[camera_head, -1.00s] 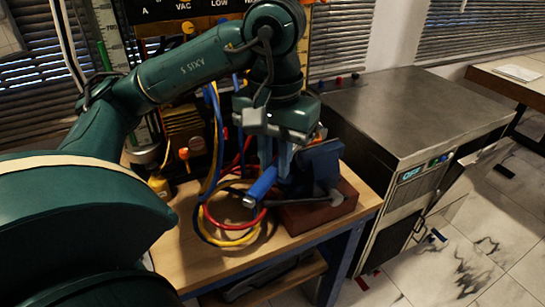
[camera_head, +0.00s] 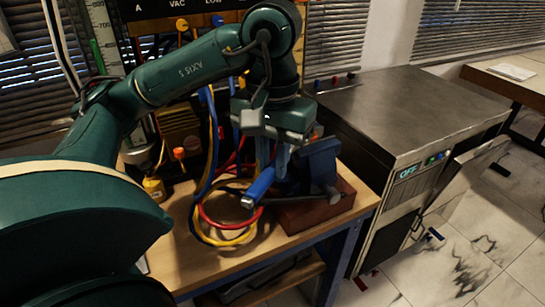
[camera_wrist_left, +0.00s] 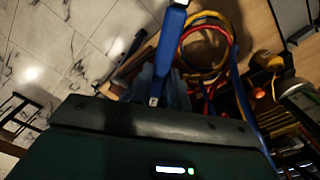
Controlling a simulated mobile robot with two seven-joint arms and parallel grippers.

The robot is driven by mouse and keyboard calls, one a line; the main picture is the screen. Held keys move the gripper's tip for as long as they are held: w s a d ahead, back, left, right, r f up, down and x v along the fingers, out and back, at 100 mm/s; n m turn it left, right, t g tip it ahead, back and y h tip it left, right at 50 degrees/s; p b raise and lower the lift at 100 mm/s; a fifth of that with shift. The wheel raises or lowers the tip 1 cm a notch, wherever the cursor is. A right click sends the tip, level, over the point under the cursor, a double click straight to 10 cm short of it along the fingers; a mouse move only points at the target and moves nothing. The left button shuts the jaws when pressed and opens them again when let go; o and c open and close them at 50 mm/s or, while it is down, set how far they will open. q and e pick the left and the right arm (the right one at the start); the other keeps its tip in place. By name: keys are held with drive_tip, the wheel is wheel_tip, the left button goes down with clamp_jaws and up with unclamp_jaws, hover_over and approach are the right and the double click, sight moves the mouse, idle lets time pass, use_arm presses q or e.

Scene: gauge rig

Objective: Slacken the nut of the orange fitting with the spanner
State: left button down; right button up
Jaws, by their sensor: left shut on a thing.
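My left gripper (camera_head: 274,165) points down over the bench beside the blue vise (camera_head: 318,165). It is shut on a blue-handled tool, which I take to be the spanner (camera_head: 261,185). The blue handle slants down to the left and ends in a pale metal tip. In the left wrist view the spanner (camera_wrist_left: 171,38) runs up from between the fingers (camera_wrist_left: 160,90). The spanner's working end and its contact with a nut are hidden. A small orange spot (camera_head: 317,132) shows behind the vise; I cannot tell whether it is the fitting. My right gripper is not in view.
The vise stands on a red-brown block (camera_head: 300,218) at the right of the wooden bench (camera_head: 215,268). Red, yellow and blue hoses (camera_head: 228,238) loop just left of the block. A steel-topped cabinet (camera_head: 410,105) marked OFF stands close on the right.

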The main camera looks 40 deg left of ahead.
use_arm(q)
drive_tip(key=shift+w, duration=0.15)
drive_tip(key=shift+w+a, duration=0.2)
drive_tip(key=shift+w, duration=0.75)
drive_tip(key=shift+a, duration=0.1)
drive_tip(key=shift+w+a, duration=0.2)
drive_tip(key=shift+w, duration=0.8)
idle(0.5)
drive_tip(key=c, duration=1.9)
unclamp_jaws()
clamp_jaws()
